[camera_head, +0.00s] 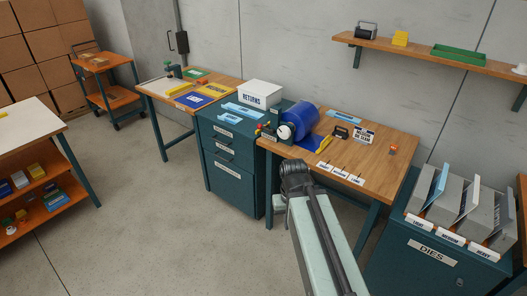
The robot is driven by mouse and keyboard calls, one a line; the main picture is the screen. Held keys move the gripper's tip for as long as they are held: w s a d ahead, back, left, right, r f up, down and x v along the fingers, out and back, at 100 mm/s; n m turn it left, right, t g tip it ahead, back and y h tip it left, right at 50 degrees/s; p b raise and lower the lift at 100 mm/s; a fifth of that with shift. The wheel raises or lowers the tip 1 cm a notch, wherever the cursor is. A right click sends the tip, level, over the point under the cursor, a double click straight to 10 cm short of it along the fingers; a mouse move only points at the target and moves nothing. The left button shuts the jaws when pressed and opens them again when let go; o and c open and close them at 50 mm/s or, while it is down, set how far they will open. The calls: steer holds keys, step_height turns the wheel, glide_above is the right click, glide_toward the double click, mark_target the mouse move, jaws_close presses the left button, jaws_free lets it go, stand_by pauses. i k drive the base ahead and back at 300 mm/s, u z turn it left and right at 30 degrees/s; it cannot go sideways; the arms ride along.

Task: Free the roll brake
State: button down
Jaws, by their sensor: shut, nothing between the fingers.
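A blue roll (301,117) sits on the left part of the wooden workbench (375,155), with a pale round hub (285,131) at its near end. Small red and yellow parts (263,130) stand beside the hub; I cannot tell which part is the brake. My arm reaches up from the lower right, and my gripper (296,168) is at its dark end, in front of the bench's near edge. It is shut and empty, apart from the roll. Its fingers are too small to make out.
A teal drawer cabinet (229,176) with a white RETURNS box (260,93) stands left of the bench. White labels (340,173) lie along the bench's front edge. A DIES cabinet (431,252) stands at right. A shelf (430,52) is on the wall.

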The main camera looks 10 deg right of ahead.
mark_target(272, 132)
steer(key=u, duration=0.65)
steer(key=i, duration=1.35)
steer(key=u, duration=0.7)
steer(key=k, duration=0.95)
steer(key=u, duration=0.2)
steer(key=i, duration=0.95)
steer(key=z, duration=0.05)
